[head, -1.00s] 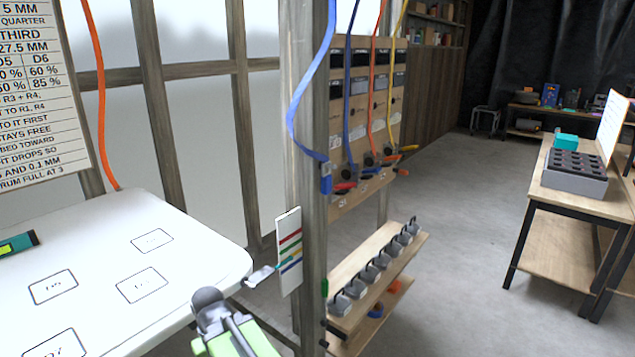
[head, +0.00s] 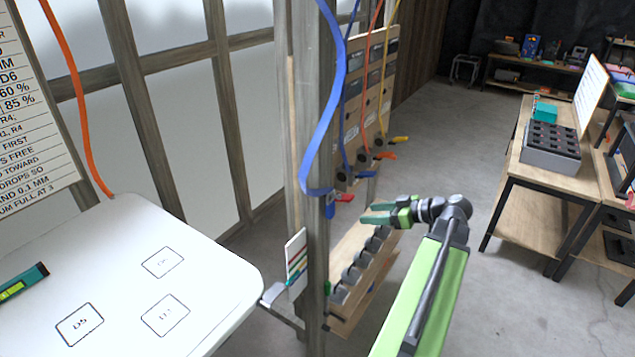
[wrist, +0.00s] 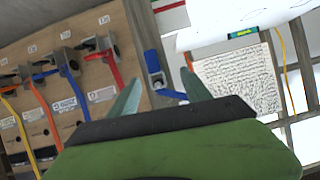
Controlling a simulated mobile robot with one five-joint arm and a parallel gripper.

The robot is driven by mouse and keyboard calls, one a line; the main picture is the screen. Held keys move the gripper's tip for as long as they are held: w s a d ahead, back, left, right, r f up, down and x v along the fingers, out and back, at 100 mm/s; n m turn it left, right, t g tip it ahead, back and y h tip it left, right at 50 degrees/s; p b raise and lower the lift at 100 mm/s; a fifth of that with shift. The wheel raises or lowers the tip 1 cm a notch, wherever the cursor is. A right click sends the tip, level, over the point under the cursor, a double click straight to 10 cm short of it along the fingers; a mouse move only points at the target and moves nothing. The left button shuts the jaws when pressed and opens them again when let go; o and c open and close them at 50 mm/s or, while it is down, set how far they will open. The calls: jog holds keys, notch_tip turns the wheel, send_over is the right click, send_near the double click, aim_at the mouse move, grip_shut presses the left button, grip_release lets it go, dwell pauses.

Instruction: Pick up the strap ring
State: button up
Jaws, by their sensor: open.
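A wide blue strap (head: 328,90) hangs along the wooden post, with a small blue end piece (head: 330,207) at its bottom. I take this end piece for the strap ring; its hole is not clear. In the wrist view the blue end piece with a grey part (wrist: 155,68) appears between and beyond my fingertips. My gripper (head: 372,212) is open and empty, pointing left, to the right of the end piece in the head view. Its two green fingers show apart in the wrist view (wrist: 160,88). The end piece is not between the fingers.
The post (head: 312,250) stands close to the end piece. A wooden board (head: 375,90) behind carries several hooks and straps in blue, red and yellow. A rack (head: 350,310) of grey blocks is below my gripper. A white table (head: 210,265) is at left.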

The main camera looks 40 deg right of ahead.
notch_tip(320, 180, up, 2)
jog(key=s+d, duration=0.2)
jog(key=b, duration=0.5)
send_near(334, 208)
jog(key=w, duration=0.1)
jog(key=w+a, duration=0.1)
jog(key=w+f, duration=0.1)
jog(key=shift+w+a+t+h, duration=0.15)
jog(key=shift+w+t+h, duration=0.05)
jog(key=shift+t+h, duration=0.1)
jog(key=b+x, duration=0.1)
jog(key=x, duration=0.1)
jog(key=b+x, duration=0.1)
jog(key=x, duration=0.2)
jog(key=shift+s+a+f, duration=0.1)
jog(key=shift+f, duration=0.3)
jog(key=shift+c, duration=0.7)
grip_shut()
